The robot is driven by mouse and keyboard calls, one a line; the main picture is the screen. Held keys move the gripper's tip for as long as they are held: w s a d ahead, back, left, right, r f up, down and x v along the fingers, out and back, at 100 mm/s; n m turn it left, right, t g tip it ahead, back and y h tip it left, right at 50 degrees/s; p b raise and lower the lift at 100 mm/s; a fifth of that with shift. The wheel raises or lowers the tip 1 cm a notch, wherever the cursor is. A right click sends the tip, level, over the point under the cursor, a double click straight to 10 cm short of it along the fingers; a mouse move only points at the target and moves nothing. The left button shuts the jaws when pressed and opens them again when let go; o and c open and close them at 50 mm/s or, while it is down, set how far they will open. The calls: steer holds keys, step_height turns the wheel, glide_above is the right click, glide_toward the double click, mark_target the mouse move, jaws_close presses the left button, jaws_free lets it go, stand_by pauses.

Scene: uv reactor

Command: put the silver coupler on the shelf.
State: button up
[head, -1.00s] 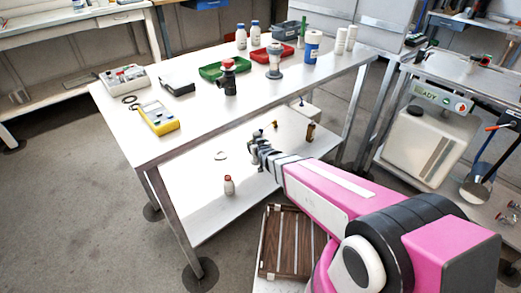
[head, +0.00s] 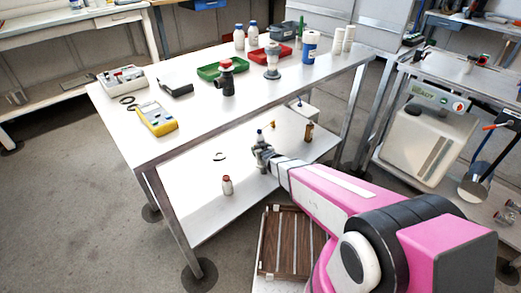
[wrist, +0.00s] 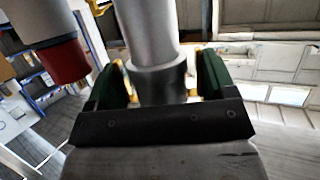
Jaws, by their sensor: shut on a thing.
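The silver coupler (wrist: 147,30) is a smooth grey cylinder with a darker collar, upright in the wrist view. My gripper (wrist: 155,82) is shut on it, with a green finger on each side. In the head view my gripper (head: 263,152) is over the lower shelf (head: 190,205) of the white table, and the coupler's top (head: 260,136) shows small above the fingers. Its lower end is hidden, so I cannot tell whether it touches the shelf.
A brown bottle (head: 308,133) and a white box (head: 303,105) are farther right. The shelf's front left is clear.

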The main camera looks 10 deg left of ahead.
steer(key=shift+f, duration=0.15)
steer(key=o, duration=1.1)
